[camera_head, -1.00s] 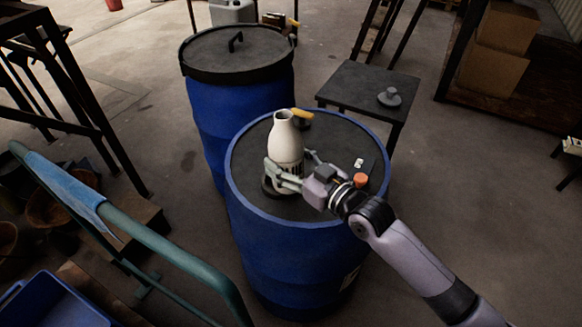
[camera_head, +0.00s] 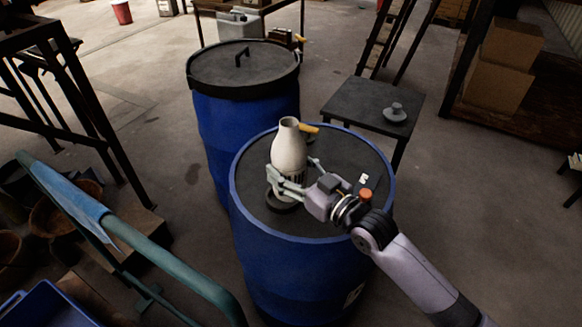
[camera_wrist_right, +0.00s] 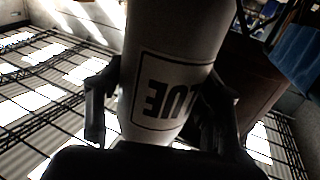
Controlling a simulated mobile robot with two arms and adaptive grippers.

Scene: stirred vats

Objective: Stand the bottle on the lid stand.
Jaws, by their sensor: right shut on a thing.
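The bottle (camera_head: 289,150) is cream-white with a narrow neck and a dark printed label. It is upright above the front blue barrel's dark top. In the right wrist view the bottle (camera_wrist_right: 180,45) fills the middle, its framed label reading upside down, partly hidden. My right gripper (camera_head: 283,180) is shut around the bottle's lower part, coming from the right. A dark round disc (camera_head: 283,207), perhaps the lid stand, shows under the bottle's base. I cannot tell whether they touch. My left gripper is not in view.
The front barrel (camera_head: 300,272) also carries an orange cap (camera_head: 365,195), a small white item (camera_head: 363,179) and a yellow-handled thing (camera_head: 308,128) behind the bottle. A second lidded barrel (camera_head: 243,70) stands behind. A dark table (camera_head: 365,100) with a grey knobbed piece (camera_head: 396,113) is at right.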

